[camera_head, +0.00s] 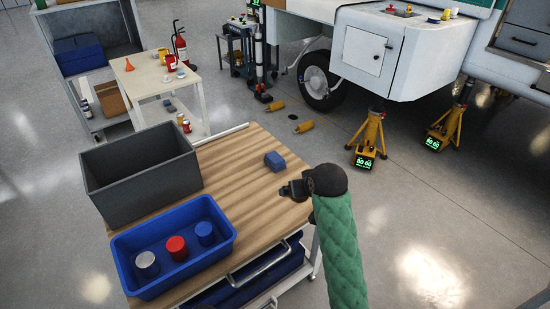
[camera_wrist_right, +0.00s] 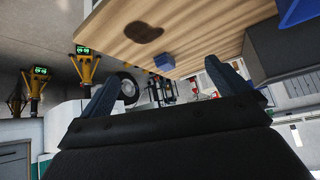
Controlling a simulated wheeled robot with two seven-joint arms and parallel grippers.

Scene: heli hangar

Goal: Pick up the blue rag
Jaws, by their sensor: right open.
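The blue rag (camera_head: 275,160), a small folded block, lies on the wooden top of the cart (camera_head: 230,165) near its far right edge. In the right wrist view the rag (camera_wrist_right: 164,62) shows between the two fingers, beyond their tips. My right gripper (camera_head: 286,190) is just nearer than the rag in the head view, over the table edge, apart from it. Its fingers (camera_wrist_right: 164,72) are spread and empty. My left gripper is not in view.
A grey bin (camera_head: 140,180) and a blue tray (camera_head: 125,245) with a silver, a red and a blue can stand on the cart's left side. A white rod (camera_head: 220,135) lies along the far edge. Yellow jack stands (camera_head: 370,135) stand on the floor.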

